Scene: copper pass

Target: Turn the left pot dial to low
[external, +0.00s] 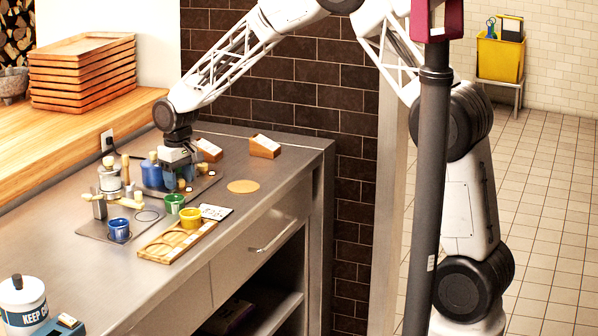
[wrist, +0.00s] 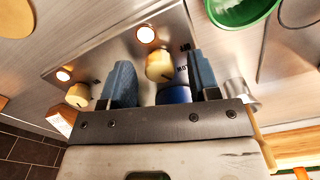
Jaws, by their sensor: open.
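A metal panel (wrist: 115,50) with two cream dials and two glowing round lamps fills the upper middle of the wrist view. One dial (wrist: 159,66) lies between the blue fingers of my gripper (wrist: 161,68), which are open on either side of it. I cannot tell whether they touch it. The other dial (wrist: 79,95) is left of the fingers. Part of a blue pot (wrist: 173,95) shows between the fingers, close to my gripper's body. In the external view my gripper (external: 180,184) is low over the panel, beside the blue pot (external: 152,173).
A cream pot (external: 110,177), a blue cup (external: 119,229), a green cup (external: 174,203) and a yellow cup (external: 190,217) stand nearby. A wooden tray (external: 160,250) lies at the counter's front edge.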

